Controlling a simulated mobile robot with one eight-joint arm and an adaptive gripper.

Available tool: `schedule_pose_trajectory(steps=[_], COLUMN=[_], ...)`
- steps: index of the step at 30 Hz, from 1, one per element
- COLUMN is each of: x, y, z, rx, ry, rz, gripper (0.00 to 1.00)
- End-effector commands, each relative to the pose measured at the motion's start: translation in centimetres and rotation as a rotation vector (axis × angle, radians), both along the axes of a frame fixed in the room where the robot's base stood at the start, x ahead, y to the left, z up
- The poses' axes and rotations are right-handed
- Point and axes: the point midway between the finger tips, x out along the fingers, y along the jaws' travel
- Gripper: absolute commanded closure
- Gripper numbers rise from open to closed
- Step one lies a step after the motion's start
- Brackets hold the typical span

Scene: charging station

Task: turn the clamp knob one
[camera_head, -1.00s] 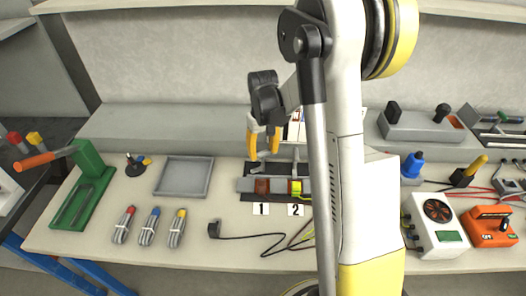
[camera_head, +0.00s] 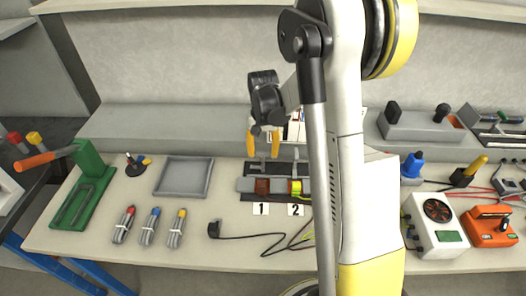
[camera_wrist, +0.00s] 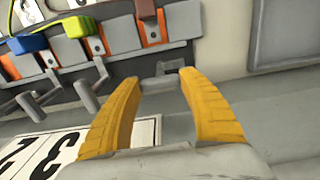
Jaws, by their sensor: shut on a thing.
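A grey clamp fixture (camera_head: 246,185) stands on the bench, with number cards 1 (camera_head: 261,209) and 2 (camera_head: 296,210) in front of it. Its left clamp holds a brown-red block (camera_head: 262,186), and the clamp beside it a yellow one (camera_head: 295,187). My gripper (camera_head: 262,156) points down over clamp one. In the wrist view my yellow fingers (camera_wrist: 163,105) stand on either side of clamp knob one (camera_wrist: 160,84), a grey bar. They are shut on it, though the contact itself is partly hidden. Other grey knobs (camera_wrist: 88,98) stand to its left there.
My arm hides the fixture's right end. A grey tray (camera_head: 184,176) lies left of the fixture. A black plug with a cable (camera_head: 250,237) lies in front. Several cable bundles (camera_head: 149,227) lie front left. A white box with a fan (camera_head: 436,226) stands right.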

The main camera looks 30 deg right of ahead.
Motion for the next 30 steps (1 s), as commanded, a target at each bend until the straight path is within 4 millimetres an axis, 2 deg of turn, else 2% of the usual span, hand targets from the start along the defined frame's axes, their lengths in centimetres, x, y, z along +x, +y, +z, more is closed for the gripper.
schedule_pose_trajectory(steps=[9, 10, 11, 20, 23, 26, 30], x=[-0.1, -0.1, -0.1, 0.0, 0.0, 0.0, 0.0], y=[0.0, 0.0, 0.0, 0.0, 0.0, 0.0, 0.0], z=[-0.1, -0.1, -0.1, 0.0, 0.7, 2.2, 5.4], rx=[0.001, 0.001, 0.001, 0.0, 0.0, 0.0, 0.0], ry=[0.001, 0.001, 0.001, 0.0, 0.0, 0.0, 0.0], rz=[-0.002, -0.002, -0.002, -0.001, -0.001, -0.001, -0.001], gripper=[0.81, 0.48, 0.41, 0.41, 0.41, 0.41, 0.41])
